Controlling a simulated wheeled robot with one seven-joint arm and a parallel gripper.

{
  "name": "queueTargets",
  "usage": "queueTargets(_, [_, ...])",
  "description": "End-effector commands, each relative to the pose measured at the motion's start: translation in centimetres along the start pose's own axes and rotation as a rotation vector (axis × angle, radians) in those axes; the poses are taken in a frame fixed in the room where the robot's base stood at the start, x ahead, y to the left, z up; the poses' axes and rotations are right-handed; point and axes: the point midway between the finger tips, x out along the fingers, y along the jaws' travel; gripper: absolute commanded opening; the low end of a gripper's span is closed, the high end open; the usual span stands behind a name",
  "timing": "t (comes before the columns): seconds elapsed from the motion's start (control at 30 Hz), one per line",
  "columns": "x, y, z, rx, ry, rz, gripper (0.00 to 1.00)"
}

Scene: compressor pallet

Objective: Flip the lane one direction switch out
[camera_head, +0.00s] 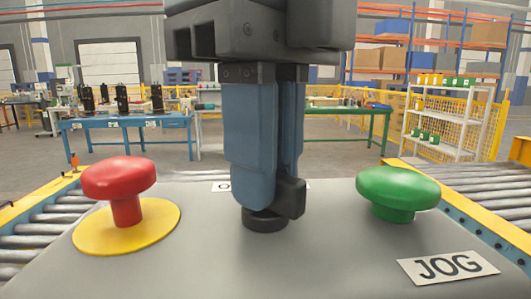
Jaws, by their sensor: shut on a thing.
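A black rotary switch (264,222) stands on the grey control panel (200,255), between a red and a green button. Its round base shows below my fingers, and a black handle piece (291,198) shows at their right side. My gripper (266,190) points straight down over the switch, with its blue fingers shut on it. The fingers hide most of the switch, so its exact setting cannot be read.
A red mushroom button (120,178) on a yellow disc (162,222) stands to the left. A green mushroom button (398,190) stands to the right, with a "JOG" label (448,267) in front. Roller conveyors (36,222) flank the panel. Tables and shelves stand farther back.

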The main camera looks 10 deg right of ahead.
Motion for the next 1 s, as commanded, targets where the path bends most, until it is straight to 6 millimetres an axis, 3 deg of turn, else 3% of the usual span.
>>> queueTargets(0.2, [-0.1,0.0,0.1,-0.001,-0.003,0.0,0.0])
queueTargets(0.23, [-0.1,0.0,0.1,-0.001,-0.003,0.0,0.16])
queueTargets(0.5, [-0.1,0.0,0.0,0.0,-0.001,0.0,0.39])
queueTargets(0.77, [-0.3,0.0,0.0,0.0,-0.001,-0.001,0.39])
queueTargets(1.0, [-3.5,0.0,0.1,0.002,-0.004,-0.003,0.39])
